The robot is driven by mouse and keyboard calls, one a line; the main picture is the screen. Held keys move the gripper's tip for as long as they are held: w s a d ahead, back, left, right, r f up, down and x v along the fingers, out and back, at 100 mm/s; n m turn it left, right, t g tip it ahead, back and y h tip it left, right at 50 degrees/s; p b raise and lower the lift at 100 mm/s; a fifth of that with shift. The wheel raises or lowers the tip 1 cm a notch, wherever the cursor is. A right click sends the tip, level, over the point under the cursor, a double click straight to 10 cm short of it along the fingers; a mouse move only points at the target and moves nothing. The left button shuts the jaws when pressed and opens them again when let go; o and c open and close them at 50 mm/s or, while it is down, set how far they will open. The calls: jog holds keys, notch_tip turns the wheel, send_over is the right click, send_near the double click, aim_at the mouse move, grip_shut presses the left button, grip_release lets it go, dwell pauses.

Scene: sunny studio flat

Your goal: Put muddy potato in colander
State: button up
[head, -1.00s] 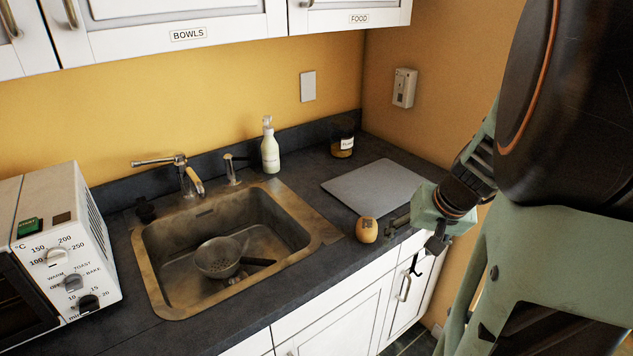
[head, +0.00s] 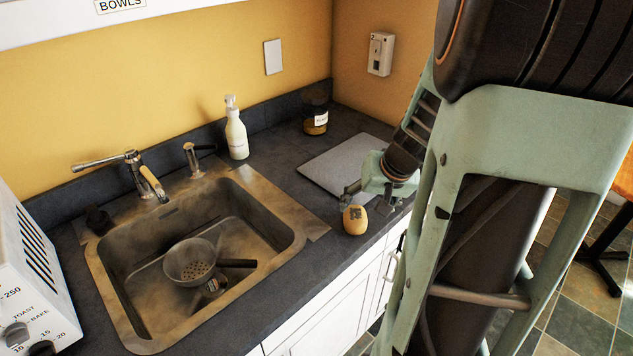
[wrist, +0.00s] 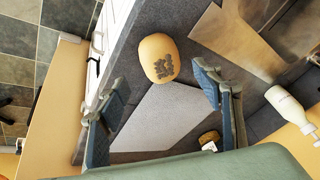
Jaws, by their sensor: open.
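The muddy potato (head: 355,220), tan with a dark patch, rests on the dark counter between the sink and the grey board. In the wrist view the potato (wrist: 159,57) lies ahead of my gripper (wrist: 160,92), beyond the fingertips and between their lines. My gripper (head: 364,193) is open and empty, just behind and to the right of the potato in the head view. The grey colander (head: 191,262) with a dark handle sits inside the sink basin, on the left. The inside of the colander that I can see is empty.
The sink (head: 290,215) has a raised rim and a tap (head: 147,175) at its back. A soap bottle (head: 236,130) and a jar (head: 315,115) stand behind. A flat grey board (head: 335,165) lies near my gripper. A toaster oven (head: 28,280) stands at left.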

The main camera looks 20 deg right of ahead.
aim_at(358, 214)
jog(key=shift+p+x, duration=0.3)
jog(key=shift+x, duration=2.9)
jog(key=shift+a, duration=0.1)
jog(key=shift+c, duration=0.3)
jog(key=c, duration=1.4)
jog(key=shift+c, duration=0.2)
jog(key=shift+r, duration=0.15)
